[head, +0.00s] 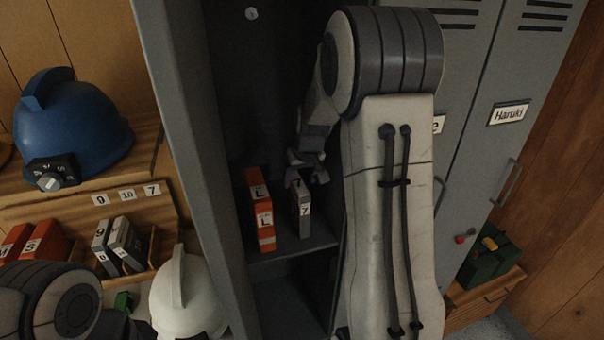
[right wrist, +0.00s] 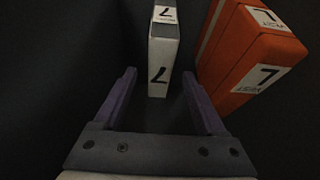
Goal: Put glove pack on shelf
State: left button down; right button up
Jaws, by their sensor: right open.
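A slim grey glove pack marked 7 (head: 303,212) stands upright on the shelf (head: 285,248) inside the open locker. It also shows in the right wrist view (right wrist: 162,60), lined up with the gap between the fingers. My right gripper (head: 308,172) is at the pack's top end, with its fingers (right wrist: 159,78) apart on either side and not closed on it. I cannot tell whether a finger touches it. An orange vest pack marked L (head: 262,212) stands just left of it, and shows at right in the wrist view (right wrist: 255,55). My left gripper is out of view.
The locker's left wall (head: 195,130) is close beside the orange pack. At left, a rack holds grey packs (head: 125,243) and red packs (head: 45,243). A blue helmet (head: 75,125) and a white helmet (head: 185,298) are nearby. The Haruki locker (head: 505,150) is closed.

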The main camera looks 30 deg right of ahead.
jog(key=b+v, duration=0.1)
jog(key=v, duration=0.4)
jog(key=shift+r, duration=0.1)
jog(key=shift+s, duration=0.1)
dwell(0.3)
